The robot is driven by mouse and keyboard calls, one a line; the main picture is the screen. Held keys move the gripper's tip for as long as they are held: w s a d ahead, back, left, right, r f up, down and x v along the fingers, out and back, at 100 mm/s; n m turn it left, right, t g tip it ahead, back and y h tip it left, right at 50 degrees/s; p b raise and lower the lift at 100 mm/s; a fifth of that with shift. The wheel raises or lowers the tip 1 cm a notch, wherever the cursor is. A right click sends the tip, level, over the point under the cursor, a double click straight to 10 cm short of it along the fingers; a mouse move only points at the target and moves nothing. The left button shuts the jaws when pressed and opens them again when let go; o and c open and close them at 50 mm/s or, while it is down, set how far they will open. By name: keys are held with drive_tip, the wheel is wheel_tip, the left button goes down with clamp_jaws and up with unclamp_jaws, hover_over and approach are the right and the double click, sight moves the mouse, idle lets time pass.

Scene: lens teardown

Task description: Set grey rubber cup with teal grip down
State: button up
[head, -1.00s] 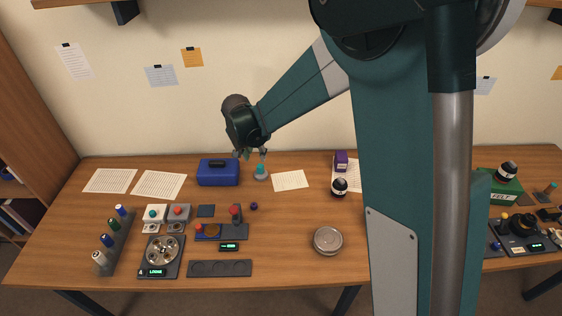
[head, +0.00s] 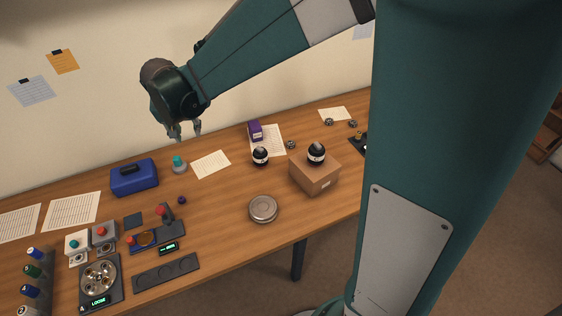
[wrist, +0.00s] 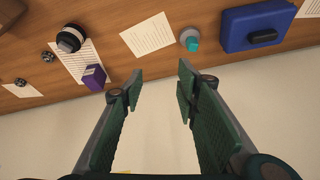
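The grey rubber cup with the teal grip (head: 179,164) stands upright on the wooden table, right of the blue case, teal grip on top. It also shows in the wrist view (wrist: 190,40), beyond the fingertips. My gripper (head: 185,136) is raised above and behind the cup, apart from it. In the wrist view my gripper (wrist: 160,72) has its green-padded fingers spread with nothing between them.
The blue case (head: 134,177) is close left of the cup, and a paper sheet (head: 211,164) lies to its right. A round metal tin (head: 263,209) sits near the front edge.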

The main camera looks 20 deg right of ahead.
drive_tip(key=s+d+r+n+t, duration=0.1)
drive_tip(key=s+d+r, duration=0.3)
drive_tip(key=s+d, duration=0.3)
drive_tip(key=s+d+r+n, duration=0.1)
drive_tip(key=s+d+r, duration=0.4)
drive_tip(key=s, duration=0.4)
drive_tip(key=s+d, duration=0.3)
drive_tip(key=s, duration=0.5)
drive_tip(key=s+d+f+n+t, duration=0.1)
drive_tip(key=s+d, duration=0.3)
drive_tip(key=s, duration=0.3)
drive_tip(key=shift+s+y, duration=0.4)
drive_tip(key=shift+d+f, duration=0.1)
drive_tip(key=shift+f, duration=0.05)
wheel_tip(320, 180, down, 15)
drive_tip(key=b, duration=1.5)
